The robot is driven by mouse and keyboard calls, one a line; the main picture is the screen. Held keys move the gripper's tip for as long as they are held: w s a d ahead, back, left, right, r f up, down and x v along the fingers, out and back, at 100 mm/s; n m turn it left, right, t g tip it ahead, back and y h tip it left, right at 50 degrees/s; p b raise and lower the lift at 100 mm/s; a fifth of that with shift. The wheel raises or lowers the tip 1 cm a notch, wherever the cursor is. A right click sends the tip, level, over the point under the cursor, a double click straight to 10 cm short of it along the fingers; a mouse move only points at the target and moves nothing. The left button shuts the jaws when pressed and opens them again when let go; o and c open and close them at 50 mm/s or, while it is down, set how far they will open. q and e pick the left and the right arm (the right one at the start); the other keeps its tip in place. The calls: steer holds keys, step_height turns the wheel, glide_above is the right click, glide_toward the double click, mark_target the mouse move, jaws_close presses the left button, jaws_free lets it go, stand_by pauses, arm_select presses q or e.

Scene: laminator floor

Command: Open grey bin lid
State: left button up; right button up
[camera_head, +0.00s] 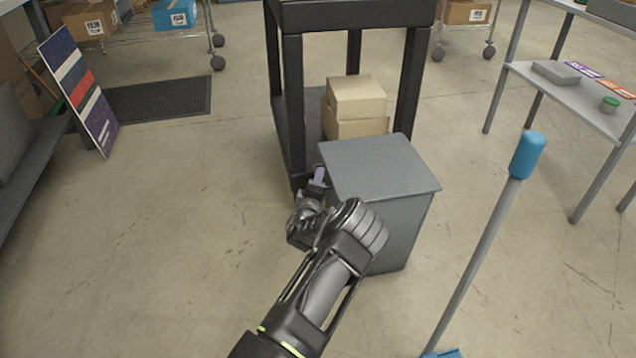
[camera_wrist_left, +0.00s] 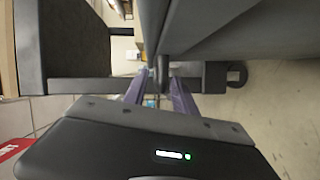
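The grey bin (camera_head: 395,225) stands on the floor in front of a black cart. Its flat grey lid (camera_head: 380,165) lies level on top and looks closed. My left gripper (camera_head: 319,176) is at the bin's left side, close to the lid's left edge. In the left wrist view its two purple fingers (camera_wrist_left: 160,92) are apart, with a grey edge just ahead of the gap between them. I cannot tell whether the fingers touch the bin or lid. My forearm and wrist hide part of the bin's front left. My right gripper is not in view.
The black cart (camera_head: 292,100) behind the bin holds cardboard boxes (camera_head: 357,100). A blue-gripped pole (camera_head: 480,255) stands right of the bin. A grey table (camera_head: 590,112) is at the right, a leaning sign (camera_head: 80,90) at the left.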

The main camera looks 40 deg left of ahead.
arm_select(q)
steer(key=shift+c, duration=0.5)
jaws_close()
stand_by(0.9)
